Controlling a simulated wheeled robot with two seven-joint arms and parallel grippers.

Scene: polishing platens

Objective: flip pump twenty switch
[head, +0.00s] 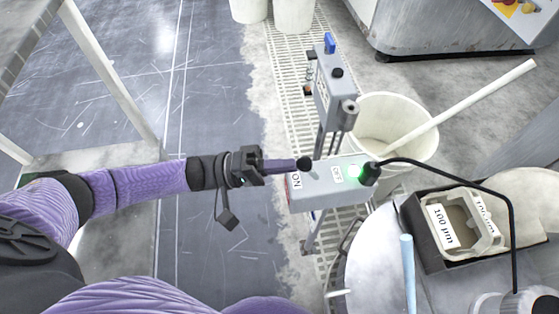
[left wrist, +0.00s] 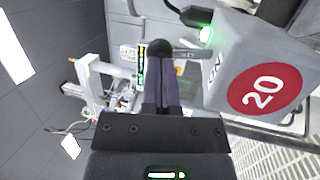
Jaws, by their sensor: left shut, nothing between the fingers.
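The pump twenty switch box (head: 322,184) is a grey box on a stand, with ON and OFF labels on its top and a lit green light (head: 353,171) near the OFF end. In the left wrist view the box (left wrist: 232,48) shows a red round 20 label (left wrist: 264,88) on its end. My left gripper (head: 303,164) is shut and empty, its dark tip over the box's top edge near the ON label. In the left wrist view its closed fingers (left wrist: 160,50) show left of the box. Whether the tip touches the switch is hidden. My right gripper is not in view.
A black cable (head: 470,180) runs from the box's right end over the round table. A white bucket (head: 400,120) with a pale pole stands behind. A black tray (head: 418,222) holds containers labelled 100 µm. Open floor lies left of the box.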

